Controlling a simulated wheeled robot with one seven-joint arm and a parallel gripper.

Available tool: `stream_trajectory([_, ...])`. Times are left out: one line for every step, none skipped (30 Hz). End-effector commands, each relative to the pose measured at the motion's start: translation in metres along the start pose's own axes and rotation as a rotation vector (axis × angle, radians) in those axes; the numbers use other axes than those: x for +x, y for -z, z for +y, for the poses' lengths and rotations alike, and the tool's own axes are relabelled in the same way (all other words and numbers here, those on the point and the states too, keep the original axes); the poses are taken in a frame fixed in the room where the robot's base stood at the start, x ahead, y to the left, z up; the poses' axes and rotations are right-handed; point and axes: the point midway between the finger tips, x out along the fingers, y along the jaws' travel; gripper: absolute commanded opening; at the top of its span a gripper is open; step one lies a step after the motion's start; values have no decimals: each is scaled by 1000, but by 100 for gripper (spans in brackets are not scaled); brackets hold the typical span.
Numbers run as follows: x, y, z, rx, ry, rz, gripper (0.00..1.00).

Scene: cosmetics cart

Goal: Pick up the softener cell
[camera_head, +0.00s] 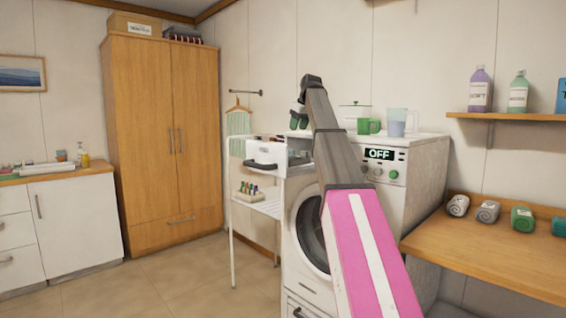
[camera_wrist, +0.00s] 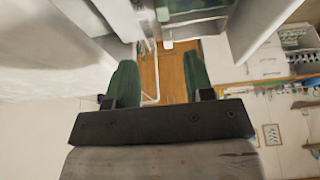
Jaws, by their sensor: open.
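My gripper (camera_head: 298,118) is raised near the upper left of the washing machine in the head view. In the wrist view its two green fingers (camera_wrist: 161,82) stand wide apart with nothing between them. No object can be surely told as the softener cell. A purple bottle (camera_head: 481,88) with partly readable lettering and a pale green bottle (camera_head: 518,92) stand on the wall shelf at the right. Small capped bottles (camera_head: 250,189) stand on the cart's lower shelf. My gripper is apart from all of these.
Several rolled items lie on the wooden counter (camera_head: 480,250). Floor at left is clear.

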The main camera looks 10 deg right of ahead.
Motion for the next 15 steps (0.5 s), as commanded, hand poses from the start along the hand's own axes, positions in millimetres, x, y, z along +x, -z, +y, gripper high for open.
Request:
stream_trajectory([5,-1,-1,0,1,-1,48])
stream_trajectory([8,-1,-1,0,1,-1,48])
stream_trajectory([13,-1,-1,0,1,-1,48])
stream_trajectory([17,-1,-1,0,1,-1,48])
stream_trajectory([22,-2,-1,0,0,-1,48])
stream_trajectory([28,-2,-1,0,0,-1,48])
stream_trajectory([33,-2,-1,0,0,-1,48])
stream_trajectory([38,-2,-1,0,1,-2,48])
stream_trajectory([43,-2,-1,0,1,-2,48])
stream_trajectory([46,-2,-1,0,1,-1,48])
stream_trajectory([49,-1,-1,0,0,-1,48])
stream_trajectory([51,-1,-1,0,0,0,48])
stream_trajectory([53,-1,-1,0,0,0,48])
stream_trajectory([54,-1,-1,0,0,0,48])
stream_trajectory([56,-2,-1,0,0,0,48])
